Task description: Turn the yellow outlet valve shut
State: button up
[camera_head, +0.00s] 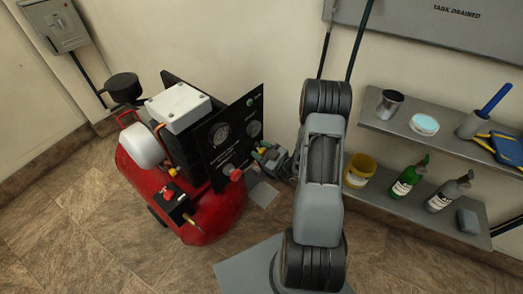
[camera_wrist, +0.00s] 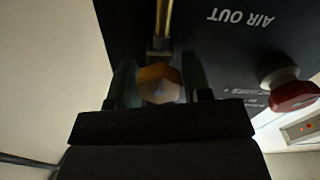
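The yellow outlet valve shows in the wrist view as a brass-yellow faceted knob (camera_wrist: 159,84), with a brass stem running up from it beside the upside-down "AIR OUT" lettering. My gripper (camera_wrist: 160,90) has one green-padded finger on each side of the knob. No clear gap shows between pads and knob, so it looks shut on it. In the head view my gripper (camera_head: 266,154) is at the lower right of the compressor's black panel (camera_head: 222,135). The fingers and shadow hide most of the valve there.
A red knob (camera_head: 236,174) sits close left of my gripper and also shows in the wrist view (camera_wrist: 292,92). The red compressor tank (camera_head: 215,213) stands below the panel. Shelves (camera_head: 420,205) with a yellow cup (camera_head: 360,170) and bottles are at right. Floor at lower left is clear.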

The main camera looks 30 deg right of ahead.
jog(key=c, duration=0.5)
jog(key=m+p, duration=0.1)
jog(key=m, duration=0.3)
jog(key=shift+d+m, duration=0.1)
jog(key=shift+m, duration=0.3)
jog(key=o, duration=0.9)
jog(key=p+v, duration=0.1)
jog(key=v, duration=1.2)
jog(key=shift+s+d, duration=0.1)
jog(key=shift+s, duration=0.25)
